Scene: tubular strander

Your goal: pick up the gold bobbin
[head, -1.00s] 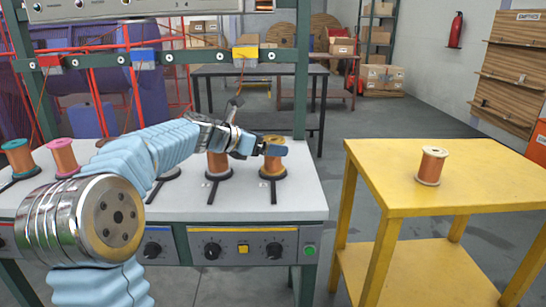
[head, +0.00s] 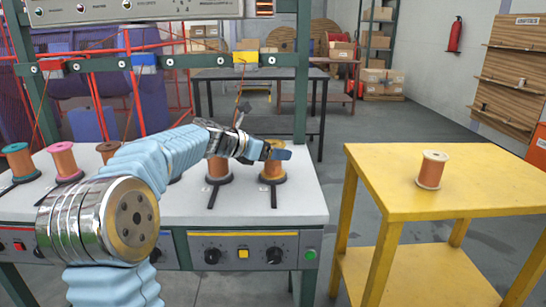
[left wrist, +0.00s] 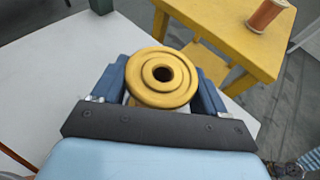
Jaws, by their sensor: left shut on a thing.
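The gold bobbin (head: 272,173) has a gold top flange and copper-coloured winding. It stands upright at its black holder near the right end of the white machine top (head: 306,196); I cannot tell whether there is a gap below it. My left gripper (head: 276,154) is shut around its upper part, the fingers on either side. In the left wrist view, the gold flange (left wrist: 140,90) with its dark centre hole lies between the blue fingers (left wrist: 162,84). The gripper partly hides the bobbin in the head view.
A copper bobbin (head: 219,167) stands just left of the gold one. Bobbins with pink (head: 64,163) and teal (head: 20,163) tops stand farther left. A yellow table (head: 470,184) at the right holds another copper bobbin (head: 432,170). A green post (head: 301,80) rises behind.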

